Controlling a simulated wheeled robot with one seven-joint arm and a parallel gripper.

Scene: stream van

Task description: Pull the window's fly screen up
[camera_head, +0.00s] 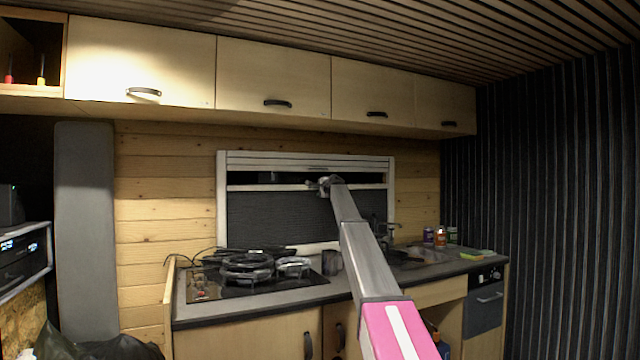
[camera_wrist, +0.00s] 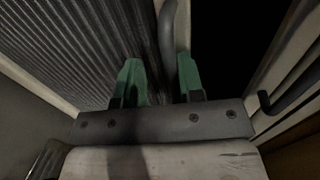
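The window (camera_head: 222,205) is set in the wood-panelled wall behind the counter, in a pale frame. Its dark grey pleated fly screen (camera_head: 275,218) covers most of the opening, from the bottom up to a pale bar (camera_head: 262,187). Only a narrow black strip shows above that bar. My gripper (camera_head: 325,184) is at the bar, right of its middle. In the wrist view, the green fingers of my gripper (camera_wrist: 158,72) stand apart on either side of a grey curved handle (camera_wrist: 166,35). The handle lies close to the right finger, with a gap to the left one. The pleated screen (camera_wrist: 75,45) fills the left side.
Below the window are a hob (camera_head: 250,268) with dark pans, a dark mug (camera_head: 332,262) and a sink (camera_head: 425,254). Several small jars (camera_head: 440,236) stand at the counter's right end. Closed upper cabinets (camera_head: 272,75) overhang the window.

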